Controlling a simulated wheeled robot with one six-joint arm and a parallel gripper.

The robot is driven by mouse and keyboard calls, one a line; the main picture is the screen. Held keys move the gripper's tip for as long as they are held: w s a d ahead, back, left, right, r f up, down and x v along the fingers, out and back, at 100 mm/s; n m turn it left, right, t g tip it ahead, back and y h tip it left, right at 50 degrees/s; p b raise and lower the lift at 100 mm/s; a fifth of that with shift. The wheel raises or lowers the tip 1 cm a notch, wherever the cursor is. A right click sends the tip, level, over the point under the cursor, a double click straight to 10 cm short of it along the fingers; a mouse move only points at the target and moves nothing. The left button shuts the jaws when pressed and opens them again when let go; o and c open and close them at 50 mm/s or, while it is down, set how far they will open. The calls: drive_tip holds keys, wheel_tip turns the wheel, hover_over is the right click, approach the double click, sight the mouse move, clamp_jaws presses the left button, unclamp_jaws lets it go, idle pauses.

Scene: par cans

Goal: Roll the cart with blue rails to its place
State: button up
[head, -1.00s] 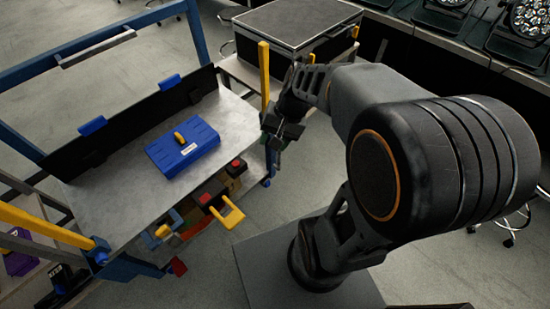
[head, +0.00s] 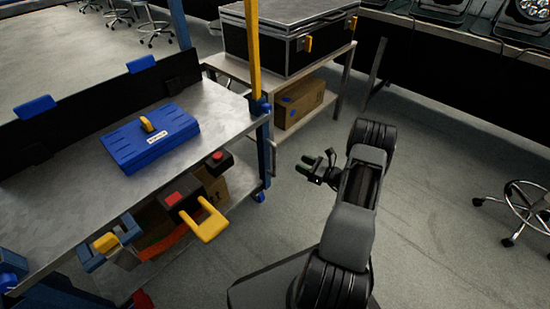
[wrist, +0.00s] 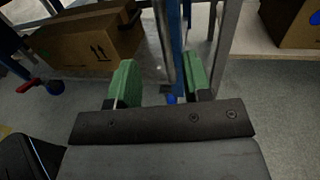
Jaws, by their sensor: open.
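The cart with blue rails (head: 215,105) stands at the left in the head view.
A grey table (head: 328,68) with a black flight case (head: 285,35) and a cardboard box (head: 300,100) below stands behind the cart. A wheeled stool (head: 515,205) is at the right. Lamps (head: 445,12) stand on a bench at the back. The floor between is clear.

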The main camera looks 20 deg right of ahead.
sight(275, 152)
drive_tip(key=b+x, duration=0.3)
drive_tip(key=x, duration=1)
drive_tip(key=shift+w+b, duration=0.15)
drive_tip(key=shift+b, duration=0.25)
clamp_jaws()
